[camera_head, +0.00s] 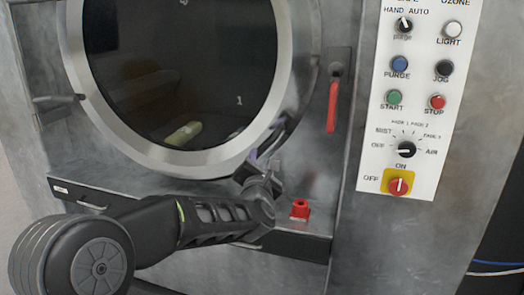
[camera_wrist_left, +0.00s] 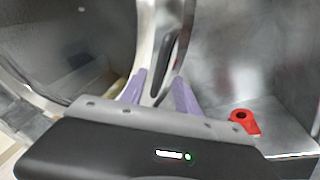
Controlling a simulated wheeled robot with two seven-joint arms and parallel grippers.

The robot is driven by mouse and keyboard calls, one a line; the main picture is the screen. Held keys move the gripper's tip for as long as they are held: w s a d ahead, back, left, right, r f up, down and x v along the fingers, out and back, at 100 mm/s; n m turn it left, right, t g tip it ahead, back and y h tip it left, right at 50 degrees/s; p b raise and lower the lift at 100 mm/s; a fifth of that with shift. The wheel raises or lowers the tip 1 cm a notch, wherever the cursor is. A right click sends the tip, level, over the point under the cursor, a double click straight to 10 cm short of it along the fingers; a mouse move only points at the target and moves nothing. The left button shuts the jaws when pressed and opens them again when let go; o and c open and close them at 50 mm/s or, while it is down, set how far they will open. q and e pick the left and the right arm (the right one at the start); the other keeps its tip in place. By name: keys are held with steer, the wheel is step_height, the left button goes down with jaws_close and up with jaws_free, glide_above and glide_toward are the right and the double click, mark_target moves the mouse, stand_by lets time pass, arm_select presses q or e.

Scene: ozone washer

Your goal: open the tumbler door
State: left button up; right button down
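The tumbler door (camera_head: 215,162) is a round light metal ring around dark glass in the head view, and it looks closed. Its ring also shows in the left wrist view (camera_wrist_left: 146,35). A dark elongated handle (camera_wrist_left: 164,52) stands beside the ring in the wrist view. My left gripper (camera_head: 262,162) is at the lower right of the ring in the head view. In the wrist view its two purple fingers (camera_wrist_left: 158,88) are apart, with the handle's lower end in line with the gap between them. I cannot tell whether they touch it. My right gripper is not in view.
A red fitting (camera_head: 300,210) sits on the ledge just right of my left gripper, also seen in the wrist view (camera_wrist_left: 243,122). A red lever (camera_head: 332,115) hangs right of the door. A white control panel (camera_head: 375,130) with buttons and knobs is further right.

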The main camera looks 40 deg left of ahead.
mark_target(262, 152)
arm_select(q)
steer(key=p+x, duration=0.1)
steer(key=x, duration=0.5)
steer(key=shift+w+a, duration=0.15)
steer(key=shift+w, duration=0.05)
jaws_close()
stand_by(1.2)
